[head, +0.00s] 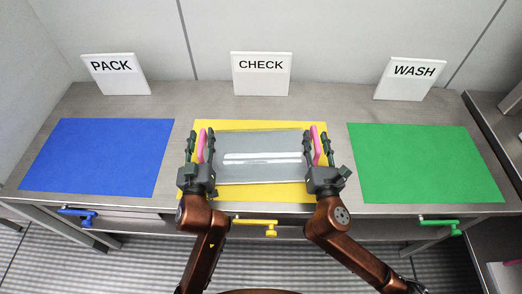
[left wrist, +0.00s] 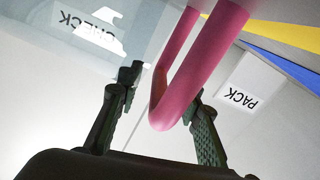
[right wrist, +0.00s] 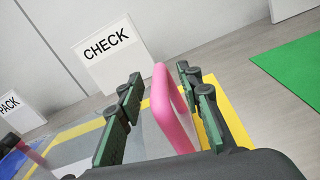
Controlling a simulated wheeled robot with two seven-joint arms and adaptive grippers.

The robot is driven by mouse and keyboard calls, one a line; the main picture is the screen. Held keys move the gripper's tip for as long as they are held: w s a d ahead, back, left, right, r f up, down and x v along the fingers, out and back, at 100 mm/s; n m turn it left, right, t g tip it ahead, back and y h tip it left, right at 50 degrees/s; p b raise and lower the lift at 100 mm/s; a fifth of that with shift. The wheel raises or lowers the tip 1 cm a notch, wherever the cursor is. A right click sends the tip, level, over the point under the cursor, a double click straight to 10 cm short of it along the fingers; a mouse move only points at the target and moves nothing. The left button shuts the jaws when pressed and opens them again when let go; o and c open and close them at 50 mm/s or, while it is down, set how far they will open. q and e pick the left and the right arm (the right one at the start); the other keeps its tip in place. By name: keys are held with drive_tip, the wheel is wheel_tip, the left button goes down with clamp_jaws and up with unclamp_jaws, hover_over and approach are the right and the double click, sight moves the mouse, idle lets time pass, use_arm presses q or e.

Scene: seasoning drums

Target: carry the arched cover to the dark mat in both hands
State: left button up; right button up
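The arched cover (head: 258,142), clear grey with a bright streak of glare, lies across the yellow mat (head: 262,193). A pink handle stands at each end. My left gripper (head: 201,138) is open around the left handle (left wrist: 190,75), with a gap to the fingers in the left wrist view. My right gripper (head: 318,138) is open around the right handle (right wrist: 172,112), with fingers apart on both sides. No mat looks black; the blue mat (head: 97,157) at left is the darkest and is bare. I cannot tell whether the cover touches the yellow mat.
A bare green mat (head: 425,162) lies at right. Signs PACK (head: 115,74), CHECK (head: 261,74) and WASH (head: 410,78) stand behind the mats. Blue (head: 78,213), yellow (head: 255,223) and green (head: 440,223) handles stick out at the table's front edge.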

use_arm(q)
drive_tip(key=shift+c, duration=0.5)
use_arm(e)
drive_tip(key=shift+c, duration=0.5)
use_arm(q)
clamp_jaws()
use_arm(e)
clamp_jaws()
use_arm(q)
drive_tip(key=shift+d, duration=0.1)
use_arm(e)
drive_tip(key=shift+r, duration=0.1)
